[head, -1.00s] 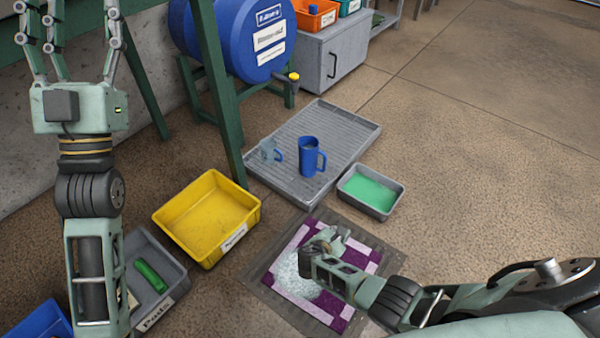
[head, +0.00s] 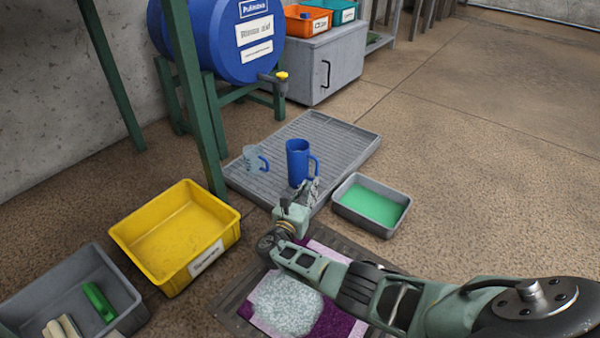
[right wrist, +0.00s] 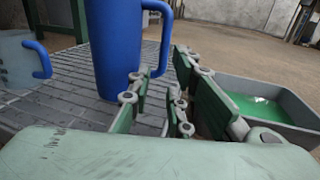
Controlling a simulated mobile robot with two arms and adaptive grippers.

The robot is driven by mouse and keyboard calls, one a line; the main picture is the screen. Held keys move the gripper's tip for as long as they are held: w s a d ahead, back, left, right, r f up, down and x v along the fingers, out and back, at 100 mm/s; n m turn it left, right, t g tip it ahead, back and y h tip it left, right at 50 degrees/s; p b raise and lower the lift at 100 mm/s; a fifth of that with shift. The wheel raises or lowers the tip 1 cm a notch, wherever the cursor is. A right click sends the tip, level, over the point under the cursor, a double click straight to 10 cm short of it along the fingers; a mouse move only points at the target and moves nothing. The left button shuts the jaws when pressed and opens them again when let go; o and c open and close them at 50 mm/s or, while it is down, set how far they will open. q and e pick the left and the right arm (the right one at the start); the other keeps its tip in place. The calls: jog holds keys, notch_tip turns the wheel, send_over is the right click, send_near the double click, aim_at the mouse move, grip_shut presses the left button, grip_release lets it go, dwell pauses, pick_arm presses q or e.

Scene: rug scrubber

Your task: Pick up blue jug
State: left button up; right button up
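The blue jug (head: 298,163) stands upright on the grey ribbed tray (head: 345,135), its handle to the right. In the right wrist view the jug (right wrist: 112,50) is large and close, just beyond my fingers. My right gripper (head: 307,193) is at the near side of the jug, low over the tray's front edge. In the right wrist view the gripper (right wrist: 160,88) has its fingers apart with nothing held between them, in front of the jug's handle. I cannot tell whether a finger touches the jug. My left gripper is out of view.
A clear jug with a blue handle (head: 252,160) stands left of the blue one. A tub of green liquid (head: 348,205) sits right of the tray. A yellow bin (head: 125,242), a grey bin (head: 22,300), a rug (head: 330,325) and a blue barrel (head: 215,50) are around.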

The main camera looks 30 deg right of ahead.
aim_at(304, 167)
jog(key=b+x, duration=0.3)
jog(key=x, duration=0.1)
jog(key=shift+d+f, duration=0.1)
jog(key=shift+d, duration=0.1)
jog(key=shift+w+d+b, duration=0.2)
jog(key=shift+d+b, duration=0.1)
jog(key=shift+r, duration=0.25)
grip_shut()
jog(key=shift+r, duration=0.1)
